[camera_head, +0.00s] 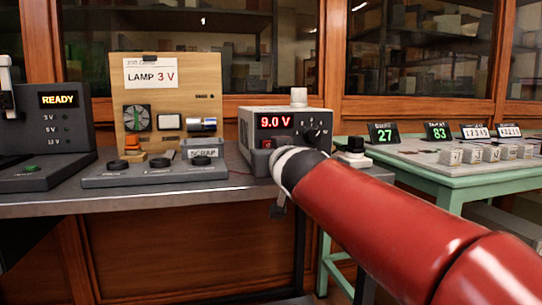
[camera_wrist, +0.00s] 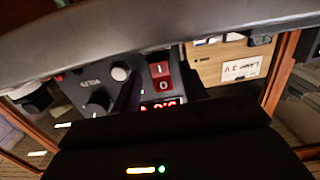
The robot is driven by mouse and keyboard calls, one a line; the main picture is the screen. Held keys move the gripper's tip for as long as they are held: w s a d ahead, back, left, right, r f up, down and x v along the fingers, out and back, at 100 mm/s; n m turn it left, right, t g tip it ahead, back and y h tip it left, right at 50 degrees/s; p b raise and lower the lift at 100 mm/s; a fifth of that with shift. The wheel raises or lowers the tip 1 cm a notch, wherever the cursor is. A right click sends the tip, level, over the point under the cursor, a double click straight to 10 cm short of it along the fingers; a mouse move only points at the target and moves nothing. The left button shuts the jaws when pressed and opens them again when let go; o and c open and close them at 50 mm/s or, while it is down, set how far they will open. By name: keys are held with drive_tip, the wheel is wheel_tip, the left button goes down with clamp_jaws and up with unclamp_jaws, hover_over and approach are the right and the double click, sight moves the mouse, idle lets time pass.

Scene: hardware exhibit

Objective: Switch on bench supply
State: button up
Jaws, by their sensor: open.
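The bench supply (camera_head: 248,136) is a grey box on the grey bench, with a lit red display (camera_head: 275,121) reading 9.0 V. Its red rocker switch (camera_head: 267,143), left of my wrist, shows "I" and "O" marks in the wrist view (camera_wrist: 161,77), where the scene appears upside down. I cannot tell which side of the rocker is pressed. My red arm ends in front of the supply's lower right and hides part of its front. My gripper (camera_wrist: 130,98) shows as dark shapes close to the panel, near the switch. It is open, and nothing shows held; contact is unclear.
A wooden lamp board (camera_head: 205,85), labelled "LAMP 3 V", stands left of the supply, behind a grey box with round knobs (camera_head: 152,172). A "READY" unit (camera_head: 59,120) is at far left. A black-knobbed box (camera_head: 354,158) sits right. A green table (camera_head: 470,172) stands beyond.

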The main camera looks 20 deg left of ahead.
drive_tip(key=shift+s, duration=0.1)
drive_tip(key=v, duration=0.7)
drive_tip(key=shift+s+d, duration=0.2)
drive_tip(key=shift+s, duration=0.05)
